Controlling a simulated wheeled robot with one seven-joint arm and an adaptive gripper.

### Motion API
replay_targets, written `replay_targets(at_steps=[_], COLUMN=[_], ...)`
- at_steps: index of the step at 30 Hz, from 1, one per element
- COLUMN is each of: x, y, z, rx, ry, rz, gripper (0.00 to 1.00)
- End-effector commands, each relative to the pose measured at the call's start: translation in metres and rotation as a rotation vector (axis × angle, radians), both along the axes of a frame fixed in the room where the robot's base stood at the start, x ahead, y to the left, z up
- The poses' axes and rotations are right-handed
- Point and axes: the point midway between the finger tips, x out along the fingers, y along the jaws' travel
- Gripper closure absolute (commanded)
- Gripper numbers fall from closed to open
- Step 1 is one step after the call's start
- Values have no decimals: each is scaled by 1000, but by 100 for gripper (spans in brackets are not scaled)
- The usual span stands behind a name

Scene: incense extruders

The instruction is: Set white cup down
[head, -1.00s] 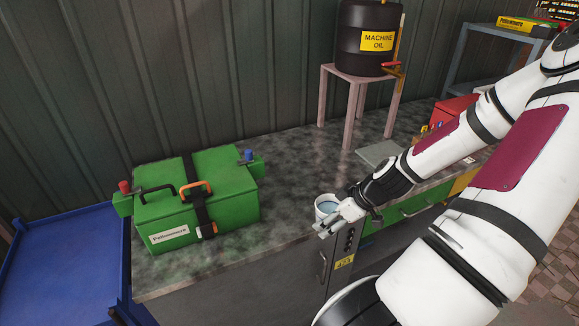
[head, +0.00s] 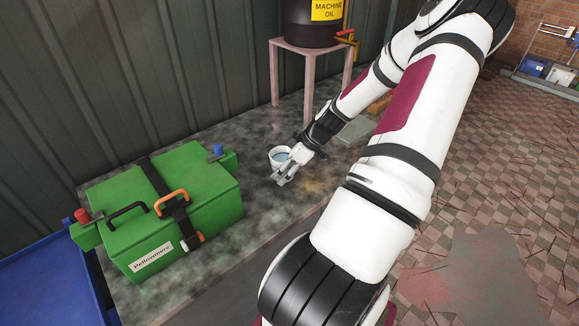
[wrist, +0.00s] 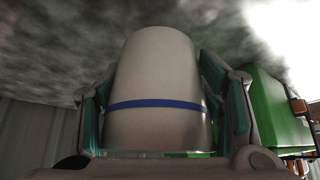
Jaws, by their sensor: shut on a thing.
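The white cup (head: 279,155) is in the head view, over the dark mottled worktop (head: 250,203), with pale blue showing inside it. In the wrist view the cup (wrist: 157,75) fills the middle and has a blue band around it. My gripper (head: 284,174) is shut on the cup, and its fingers lie on both sides of the cup in the wrist view (wrist: 165,110). I cannot tell whether the cup's base touches the worktop. Part of the cup is hidden behind my gripper in the head view.
A green case (head: 165,203) with handles stands left of the cup. A pink stand (head: 313,57) holds the machine oil drum (head: 305,27) behind it. A grey plate (head: 356,131) lies to the right. A blue surface (head: 45,287) is at lower left. Worktop between case and cup is clear.

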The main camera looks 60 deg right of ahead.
Motion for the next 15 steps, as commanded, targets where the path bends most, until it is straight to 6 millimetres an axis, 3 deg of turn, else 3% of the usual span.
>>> replay_targets(at_steps=[3,6,15], x=[5,8,9], y=[-27,-41,-51], z=[-2,-4,-15], rx=[-1,-1,4], ry=[-1,-1,-1], rz=[-1,0,2], gripper=[89,89,89])
